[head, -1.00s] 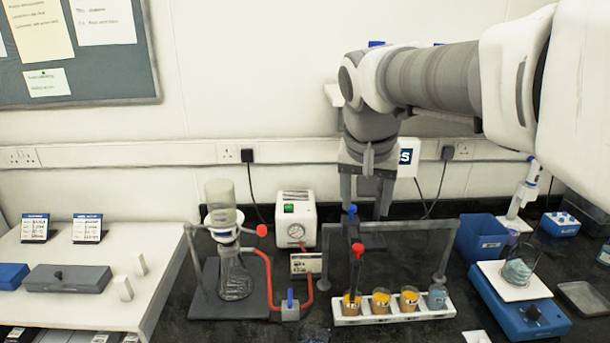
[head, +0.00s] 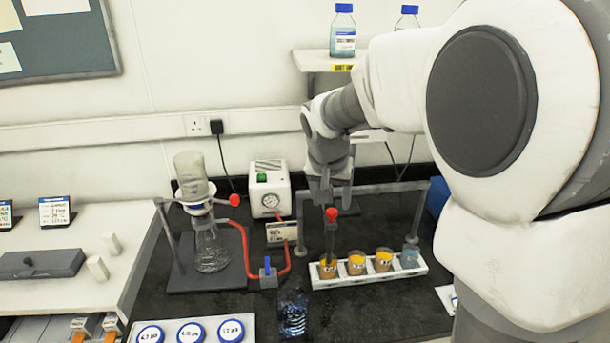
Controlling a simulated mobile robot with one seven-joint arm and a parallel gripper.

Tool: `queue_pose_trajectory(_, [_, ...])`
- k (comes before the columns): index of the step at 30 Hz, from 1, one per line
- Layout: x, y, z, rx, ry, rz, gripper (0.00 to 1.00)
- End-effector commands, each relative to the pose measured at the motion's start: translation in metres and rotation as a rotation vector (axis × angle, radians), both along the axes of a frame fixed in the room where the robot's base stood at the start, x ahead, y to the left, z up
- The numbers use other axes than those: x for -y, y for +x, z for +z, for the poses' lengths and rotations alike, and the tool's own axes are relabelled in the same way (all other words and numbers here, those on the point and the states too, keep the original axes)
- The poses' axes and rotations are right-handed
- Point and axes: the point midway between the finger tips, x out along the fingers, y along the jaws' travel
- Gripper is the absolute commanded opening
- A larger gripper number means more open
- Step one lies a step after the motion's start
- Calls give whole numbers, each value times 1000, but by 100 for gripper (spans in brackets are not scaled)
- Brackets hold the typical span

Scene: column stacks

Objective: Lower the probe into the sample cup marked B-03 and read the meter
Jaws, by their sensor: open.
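A dark upright probe with a red knob (head: 331,215) stands over the leftmost cup in the head view. Its lower end meets that cup's outline; I cannot tell whether it is inside. The white cup rack (head: 345,281) holds a row of several cups: the leftmost orange cup (head: 327,269), two more orange cups (head: 356,264) (head: 383,261) and a bluish cup (head: 409,257) at the right end. Their marks are too small to read, so I cannot tell which is B-03. My gripper (head: 322,198) is open, pointing down near the grey crossbar (head: 388,187), just above the red knob. A small display box (head: 281,234) stands behind the rack; its text is unreadable.
A glass filter flask (head: 211,247) with a red hose stands left of the rack. A white pump box with a gauge (head: 270,190) is behind. A dark patterned glass (head: 292,312) and a tray of round lids (head: 190,334) are in front.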

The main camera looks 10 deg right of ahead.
Motion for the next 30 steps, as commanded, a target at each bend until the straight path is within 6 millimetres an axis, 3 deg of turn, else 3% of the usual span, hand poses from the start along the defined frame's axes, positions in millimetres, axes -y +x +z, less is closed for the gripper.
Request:
queue_pose_trajectory(7, [6, 12, -31, -2, 0, -3, 64])
queue_pose_trajectory(19, [6, 14, -37, 1, 0, -2, 62])
queue_pose_trajectory(27, [6, 14, -36, 1, 0, -1, 14])
queue_pose_trajectory(30, [6, 14, -36, 0, 0, -1, 0])
